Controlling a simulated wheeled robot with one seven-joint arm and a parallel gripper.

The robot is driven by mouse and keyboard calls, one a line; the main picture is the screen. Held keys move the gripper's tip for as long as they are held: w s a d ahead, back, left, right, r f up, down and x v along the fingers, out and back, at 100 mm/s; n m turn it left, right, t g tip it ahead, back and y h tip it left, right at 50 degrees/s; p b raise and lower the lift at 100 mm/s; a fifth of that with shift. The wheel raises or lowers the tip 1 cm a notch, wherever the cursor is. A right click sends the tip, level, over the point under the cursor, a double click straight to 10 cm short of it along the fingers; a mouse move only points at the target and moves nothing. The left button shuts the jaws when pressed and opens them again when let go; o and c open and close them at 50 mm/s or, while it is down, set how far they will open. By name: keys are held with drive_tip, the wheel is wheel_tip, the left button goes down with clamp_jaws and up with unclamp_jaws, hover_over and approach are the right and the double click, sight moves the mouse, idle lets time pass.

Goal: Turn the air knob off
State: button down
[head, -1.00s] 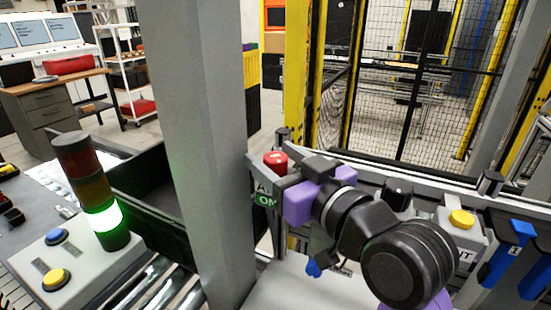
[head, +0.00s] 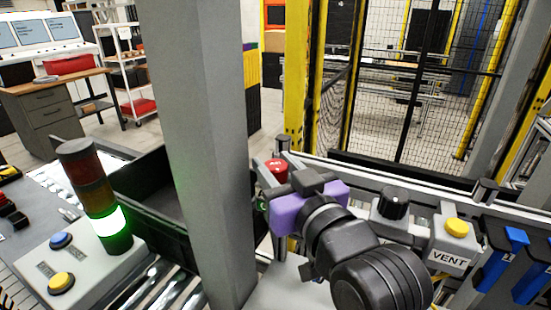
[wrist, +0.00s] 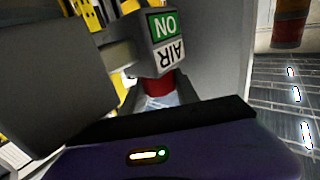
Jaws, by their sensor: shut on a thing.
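The red air knob (head: 277,168) sits on top of a grey post box left of my gripper in the head view. In the wrist view, which shows things upside down, the knob (wrist: 158,87) is beside the box's white AIR label (wrist: 170,55) and green ON label (wrist: 163,25). My gripper (wrist: 160,98) has its dark fingers on either side of the red knob and is shut on it. In the head view my wrist and purple gripper body come from the right and hide most of the box. The knob's exact angle cannot be told.
A black knob (head: 393,203) and a yellow VENT button (head: 456,228) are on the rail at right, near blue handles (head: 530,278). A grey column (head: 205,130) stands close on the left. A signal tower (head: 95,190) glows green at its base.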

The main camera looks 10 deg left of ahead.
drive_tip(key=m+h, duration=0.1)
drive_tip(key=m+t+h+p, duration=0.1)
drive_tip(key=h, duration=0.1)
drive_tip(key=shift+s+a+t, duration=0.1)
drive_tip(key=shift+a+t, duration=0.1)
drive_tip(key=shift+t, duration=0.1)
drive_tip(key=shift+m+t+h, duration=0.3)
drive_tip(key=shift+m+h, duration=0.5)
drive_tip(key=shift+h, duration=0.3)
drive_tip(key=m+h+b, duration=0.1)
drive_tip(key=m+h, duration=0.1)
drive_tip(key=h, duration=0.2)
drive_tip(key=shift+f+m+b, duration=0.15)
drive_tip(key=shift+m+b, duration=0.25)
drive_tip(key=shift+d+m+h+b, duration=0.15)
drive_tip(key=shift+m+h+b, duration=0.9)
drive_tip(key=shift+h, duration=0.95)
drive_tip(key=c, duration=0.9)
unclamp_jaws()
